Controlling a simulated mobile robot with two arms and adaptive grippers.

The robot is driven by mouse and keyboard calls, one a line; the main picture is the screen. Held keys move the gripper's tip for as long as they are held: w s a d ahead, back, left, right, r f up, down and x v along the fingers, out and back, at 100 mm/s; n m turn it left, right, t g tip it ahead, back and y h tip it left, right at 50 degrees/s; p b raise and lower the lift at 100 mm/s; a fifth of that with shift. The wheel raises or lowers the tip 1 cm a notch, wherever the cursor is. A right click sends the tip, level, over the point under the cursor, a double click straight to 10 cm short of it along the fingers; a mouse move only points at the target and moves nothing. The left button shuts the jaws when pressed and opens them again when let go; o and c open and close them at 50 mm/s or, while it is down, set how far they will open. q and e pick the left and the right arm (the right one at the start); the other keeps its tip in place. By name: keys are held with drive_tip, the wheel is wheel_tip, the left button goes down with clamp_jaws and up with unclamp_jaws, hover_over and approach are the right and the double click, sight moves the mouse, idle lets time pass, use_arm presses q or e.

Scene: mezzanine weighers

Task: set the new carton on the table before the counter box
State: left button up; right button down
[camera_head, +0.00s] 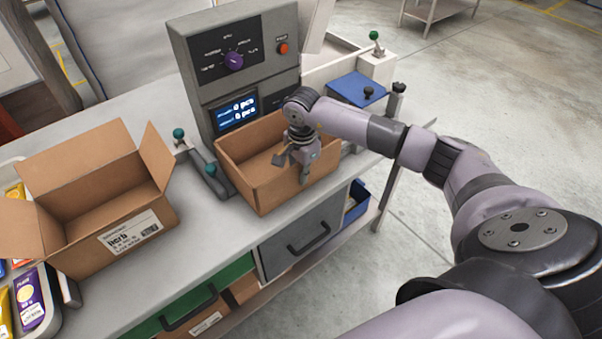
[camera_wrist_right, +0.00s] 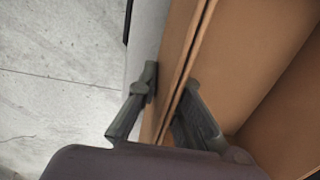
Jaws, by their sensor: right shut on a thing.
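The brown carton (camera_head: 272,198) is open at the top and looks empty where I see into it. It is upright at the table's front edge, directly before the grey counter box (camera_head: 205,68). I cannot tell whether its base rests fully on the table (camera_head: 208,240). My right gripper (camera_head: 298,172) is shut on the carton's near wall, one finger inside and one outside. The wrist view shows the carton wall (camera_wrist_right: 186,62) between the fingers of the right gripper (camera_wrist_right: 170,112). My left gripper is not in view.
A second open carton (camera_head: 130,225) with spread flaps and a "herb" label stands at left. A tray (camera_head: 55,310) with colourful packets is at the far left. A blue lidded box (camera_head: 357,88) is at right. Drawers are below.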

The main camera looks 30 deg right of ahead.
drive_tip(key=shift+f, duration=0.2)
drive_tip(key=c, duration=1.8)
unclamp_jaws()
drive_tip(key=shift+r, duration=0.1)
drive_tip(key=shift+o, duration=0.2)
drive_tip(key=shift+r, duration=0.2)
drive_tip(key=shift+w+r, duration=0.1)
drive_tip(key=shift+r, duration=0.2)
wheel_tip(320, 180, up, 10)
drive_tip(key=b, duration=0.3)
drive_tip(key=shift+r, duration=0.25)
drive_tip(key=shift+s+r+b, duration=0.2)
drive_tip(key=shift+r+b, duration=0.1)
drive_tip(key=shift+r, duration=0.1)
